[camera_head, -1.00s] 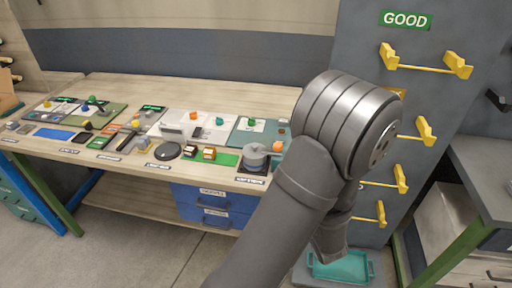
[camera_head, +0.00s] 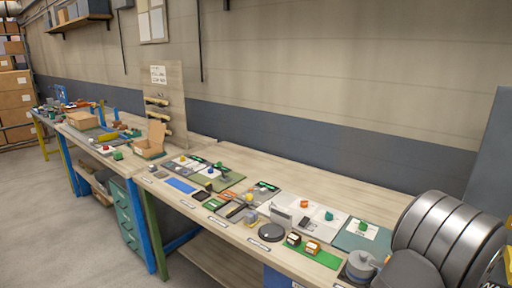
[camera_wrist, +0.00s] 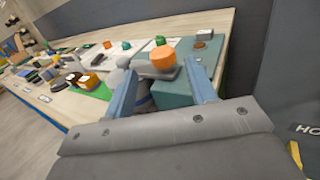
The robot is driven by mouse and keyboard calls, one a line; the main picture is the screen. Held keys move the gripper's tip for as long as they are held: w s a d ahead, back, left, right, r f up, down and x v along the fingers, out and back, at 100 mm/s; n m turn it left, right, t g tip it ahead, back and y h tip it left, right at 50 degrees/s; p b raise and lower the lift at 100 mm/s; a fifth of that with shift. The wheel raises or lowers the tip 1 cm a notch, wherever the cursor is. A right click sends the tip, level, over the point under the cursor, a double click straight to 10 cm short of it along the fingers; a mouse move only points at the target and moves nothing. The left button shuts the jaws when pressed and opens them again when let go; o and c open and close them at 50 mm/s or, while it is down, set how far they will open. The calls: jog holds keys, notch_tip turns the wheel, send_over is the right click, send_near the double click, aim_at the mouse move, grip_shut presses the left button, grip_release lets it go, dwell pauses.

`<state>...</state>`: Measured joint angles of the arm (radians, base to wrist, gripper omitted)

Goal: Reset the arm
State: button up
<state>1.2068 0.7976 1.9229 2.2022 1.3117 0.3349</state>
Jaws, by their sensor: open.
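My gripper (camera_wrist: 168,88) shows in the wrist view with its two blue-grey fingers spread apart. It is open, and nothing is clearly held between the fingers. Beyond and between the fingers, an orange piece (camera_wrist: 163,57) and a grey round device stand on the workbench; whether they touch the fingers I cannot tell. In the head view my arm (camera_head: 445,235) fills the lower right corner, and my gripper is out of that picture.
The long wooden workbench (camera_head: 385,199) carries mats, small coloured pieces, a black round disc (camera_head: 271,232) and a grey round device (camera_head: 361,264). Open floor (camera_head: 95,225) lies at the lower left.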

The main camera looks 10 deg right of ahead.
jog(key=x, duration=0.6)
jog(key=v, duration=1.7)
jog(key=shift+s, duration=0.15)
jog(key=shift+r, duration=0.1)
jog(key=shift+d+x, duration=0.15)
jog(key=shift+x, duration=4.1)
jog(key=shift+d+x, duration=0.15)
jog(key=shift+x, duration=4.1)
jog(key=shift+s+d, duration=0.15)
jog(key=shift+s, duration=0.15)
